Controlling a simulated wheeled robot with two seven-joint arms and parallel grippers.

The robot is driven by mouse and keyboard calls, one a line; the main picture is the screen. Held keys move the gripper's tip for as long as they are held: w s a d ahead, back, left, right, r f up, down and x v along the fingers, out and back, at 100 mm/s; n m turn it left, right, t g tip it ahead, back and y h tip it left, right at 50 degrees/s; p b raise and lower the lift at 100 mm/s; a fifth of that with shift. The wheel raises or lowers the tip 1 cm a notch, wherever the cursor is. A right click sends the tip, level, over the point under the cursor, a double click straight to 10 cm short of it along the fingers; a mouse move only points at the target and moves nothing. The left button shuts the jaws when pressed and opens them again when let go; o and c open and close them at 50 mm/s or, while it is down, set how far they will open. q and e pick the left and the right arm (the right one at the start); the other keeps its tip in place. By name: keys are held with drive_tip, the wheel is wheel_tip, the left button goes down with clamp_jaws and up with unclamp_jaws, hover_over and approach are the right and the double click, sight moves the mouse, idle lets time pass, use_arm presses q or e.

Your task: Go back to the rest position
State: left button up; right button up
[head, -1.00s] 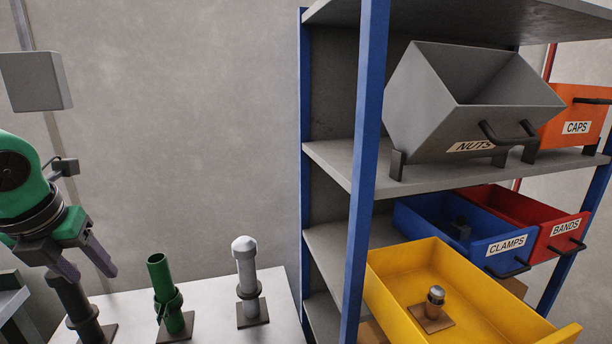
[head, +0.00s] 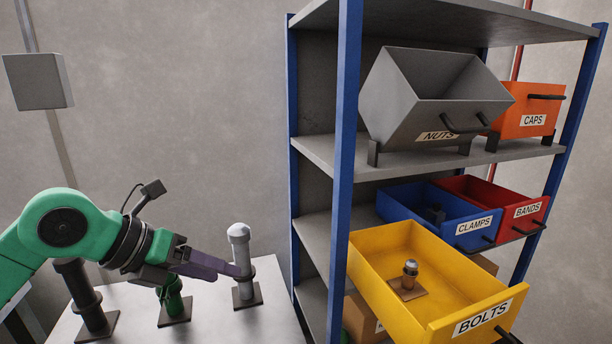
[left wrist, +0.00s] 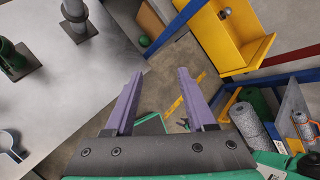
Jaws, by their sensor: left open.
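My left gripper (head: 236,268) reaches in from the left above the white table (head: 225,315). Its purple fingers point right, and their tips overlap the grey capped post (head: 242,262) in the head view; contact cannot be told. In the left wrist view the fingers (left wrist: 160,76) are apart with nothing between them, beyond the table's edge. A green post (head: 173,300) stands on its base, its top hidden behind the gripper. A dark post (head: 84,295) stands at the left, partly covered by my arm. My right gripper is not in view.
A blue-framed shelf (head: 345,150) stands to the right with grey NUTS (head: 440,100), orange CAPS (head: 525,122), blue CLAMPS (head: 470,228) and red BANDS (head: 520,208) bins. The yellow BOLTS bin (head: 440,285) juts out, holding a small fitting on a plate (head: 409,278).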

use_arm(q)
drive_tip(key=d+r+n+t+h, duration=0.3)
drive_tip(key=d+r+h, duration=0.6)
drive_tip(key=d+h, duration=0.25)
drive_tip(key=w+a+n+t+y, duration=0.6)
drive_tip(key=a+n+t, duration=0.4)
drive_tip(key=n, duration=0.6)
drive_tip(key=a+f+n+g+y, duration=0.2)
drive_tip(key=a+f+n+y, duration=0.4)
drive_tip(key=f, duration=0.4)
drive_tip(key=a+f+n+g+y, duration=0.1)
drive_tip(key=a+f+n+y, duration=0.3)
drive_tip(key=f+n+y, duration=0.55)
drive_tip(key=s+f+n+g+h, duration=0.1)
drive_tip(key=s+f+g+h, duration=0.2)
drive_tip(key=s+f+g, duration=1.35)
drive_tip(key=s+f+t+b, duration=0.1)
drive_tip(key=s+f, duration=0.2)
drive_tip(key=f, duration=1.2)
drive_tip(key=s+f+t+b, duration=0.1)
drive_tip(key=s+f+t, duration=0.15)
drive_tip(key=f, duration=1.15)
drive_tip(key=s+a+f+g, duration=0.2)
drive_tip(key=s+f, duration=1.5)
drive_tip(key=shift+s+a+f+b, duration=0.2)
drive_tip(key=shift+s+b, duration=0.1)
drive_tip(key=shift+b, duration=0.1)
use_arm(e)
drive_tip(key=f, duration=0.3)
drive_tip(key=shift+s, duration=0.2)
